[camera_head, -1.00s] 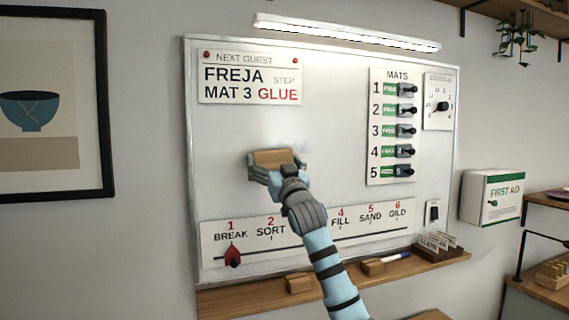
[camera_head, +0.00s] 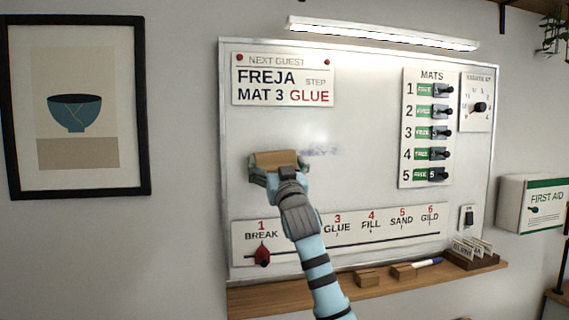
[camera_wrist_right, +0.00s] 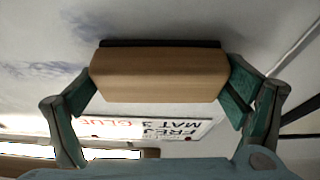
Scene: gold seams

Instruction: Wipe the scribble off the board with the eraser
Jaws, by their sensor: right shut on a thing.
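The whiteboard (camera_head: 370,70) hangs on the wall. A faint bluish scribble smudge (camera_head: 322,151) shows on it just right of my right gripper. It also shows at the left of the right wrist view (camera_wrist_right: 45,70). My right gripper (camera_head: 278,168) is shut on the eraser (camera_head: 277,159), a wooden block with a dark pad. In the right wrist view the eraser (camera_wrist_right: 160,75) sits between the two green fingers, with its dark pad side at or very near the board; exact contact is hard to tell. My left gripper is not in view.
A step slider strip (camera_head: 340,243) lies below the gripper. The switch panel (camera_head: 426,128) is at right, the guest sign (camera_head: 283,80) above.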

